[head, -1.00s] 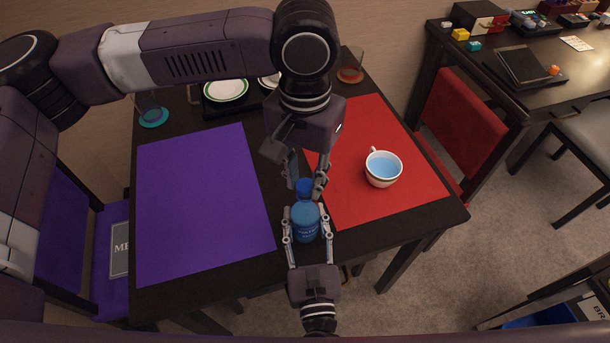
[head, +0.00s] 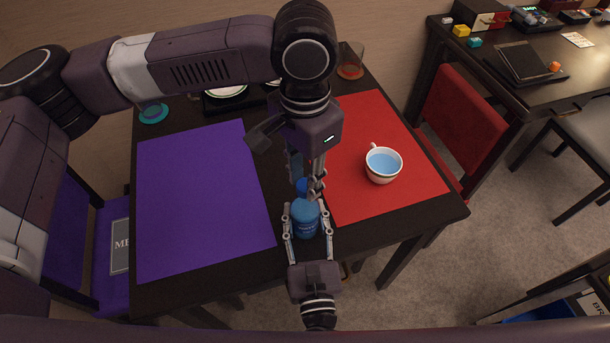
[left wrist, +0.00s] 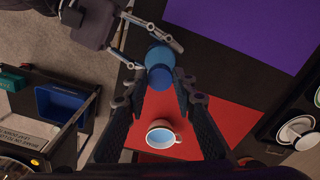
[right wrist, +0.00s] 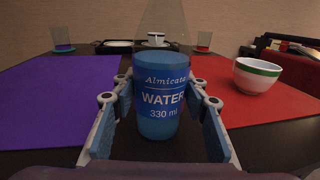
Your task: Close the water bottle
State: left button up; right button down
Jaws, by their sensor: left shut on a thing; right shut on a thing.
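The blue water bottle (head: 305,222) stands near the front edge of the table, between the two mats. Its label reads WATER 330 ml in the right wrist view (right wrist: 160,100). My right gripper (head: 305,226) is shut around its sides from the front. A darker blue cap (head: 301,187) is at the bottle's top, and it also shows in the left wrist view (left wrist: 160,76). My left gripper (head: 311,188) comes from above and is shut on the cap. The fingers partly hide the cap, and I cannot tell how firmly it sits on the bottle.
A purple mat (head: 200,200) lies left and a red mat (head: 365,125) right. A white cup (head: 383,165) with blue inside stands on the red mat, close to the bottle. Plates on a tray (head: 225,104) and a glass (head: 350,65) stand at the back.

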pick_arm(q)
jog(key=m, duration=0.8)
jog(key=shift+m, duration=0.4)
jog(key=m, duration=1)
jog(key=shift+w, duration=0.1)
jog(key=m, duration=1)
jog(key=shift+m, duration=0.3)
jog(key=m, duration=0.5)
jog(key=shift+d, duration=0.1)
jog(key=m, duration=0.4)
jog(key=o, duration=0.7)
